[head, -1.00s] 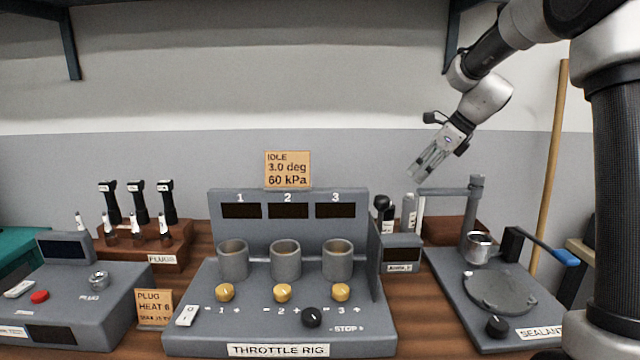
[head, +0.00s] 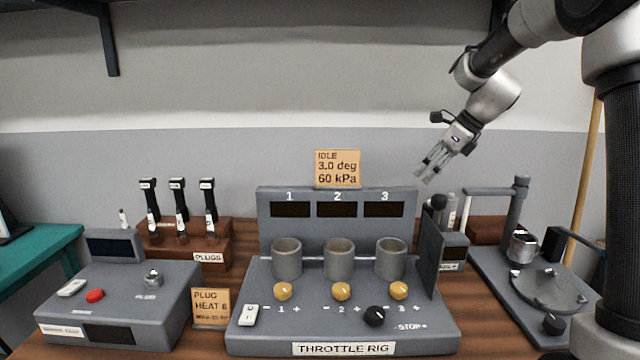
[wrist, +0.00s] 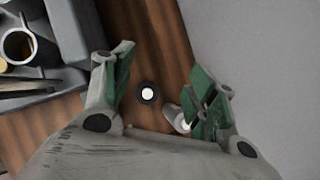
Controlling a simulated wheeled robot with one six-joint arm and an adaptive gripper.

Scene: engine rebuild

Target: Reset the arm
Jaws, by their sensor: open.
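My gripper (head: 428,172) hangs in the air at the upper right of the head view, above and behind the right end of the throttle rig (head: 340,318). Its fingers point down and to the left. It is open and empty. In the wrist view my gripper (wrist: 160,92) shows its two green-padded fingers apart. Between and below them are a dark round bottle top (wrist: 148,92) with a white centre and a pale bottle (wrist: 178,116) partly hidden by the right finger.
The rig has three grey cups, yellow knobs and a black knob (head: 374,316). A plug station (head: 120,310) and a plug rack (head: 185,240) stand left. A sealant stand (head: 520,210) stands right. A teal table (head: 40,245) is at far left. Air above the rig is clear.

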